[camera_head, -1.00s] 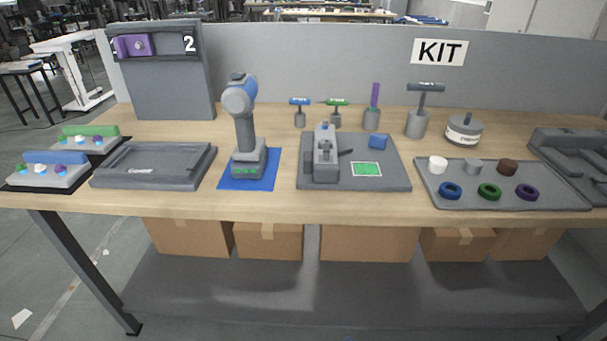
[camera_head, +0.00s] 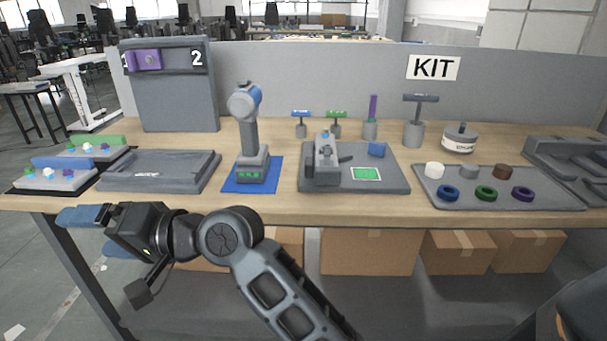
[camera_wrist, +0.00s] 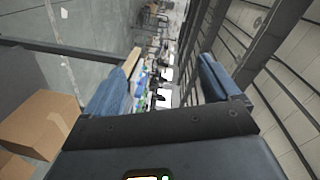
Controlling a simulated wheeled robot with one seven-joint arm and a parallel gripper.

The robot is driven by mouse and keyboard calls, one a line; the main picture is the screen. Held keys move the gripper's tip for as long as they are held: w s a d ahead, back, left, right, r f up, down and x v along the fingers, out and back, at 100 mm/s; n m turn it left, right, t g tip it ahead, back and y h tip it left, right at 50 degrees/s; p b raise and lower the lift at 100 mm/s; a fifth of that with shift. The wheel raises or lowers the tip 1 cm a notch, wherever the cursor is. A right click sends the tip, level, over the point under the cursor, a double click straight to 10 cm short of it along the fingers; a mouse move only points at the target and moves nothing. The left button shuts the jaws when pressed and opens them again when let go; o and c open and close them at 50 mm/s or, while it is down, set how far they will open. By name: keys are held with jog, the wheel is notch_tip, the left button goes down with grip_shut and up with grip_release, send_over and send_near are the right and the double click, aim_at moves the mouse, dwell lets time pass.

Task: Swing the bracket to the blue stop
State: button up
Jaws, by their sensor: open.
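The grey bracket (camera_head: 326,160) stands on a grey base plate (camera_head: 394,182) in the middle of the table. The blue stop (camera_head: 377,149) sits on the same plate, to the right of the bracket and apart from it. A green patch (camera_head: 366,174) lies on the plate in front of the stop. My gripper (camera_head: 84,232) is at the lower left, in front of the table edge, far from the bracket and pointing left. In the wrist view its blue fingers (camera_wrist: 165,82) are spread apart with nothing between them. The bracket is not visible in that view.
A power drill (camera_head: 247,140) on a blue mat stands left of the plate. T-handled tools (camera_head: 301,122) stand behind it. A tray (camera_head: 440,199) with rings and caps lies right. A panel (camera_head: 168,100) stands back left. Boxes (camera_head: 368,252) sit under the table.

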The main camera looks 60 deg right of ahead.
jog(key=w+d+r+n+g+y, duration=0.1)
jog(key=w+d+r, duration=0.1)
jog(key=d, duration=0.2)
jog(key=m+g+h+b, duration=0.45)
jog(key=g+h, duration=0.25)
jog(key=g, duration=0.8)
send_over(327, 168)
jog(key=shift+s+a, duration=0.1)
jog(key=shift+s, duration=0.05)
jog(key=shift+f, duration=3.8)
jog(key=c, duration=1.4)
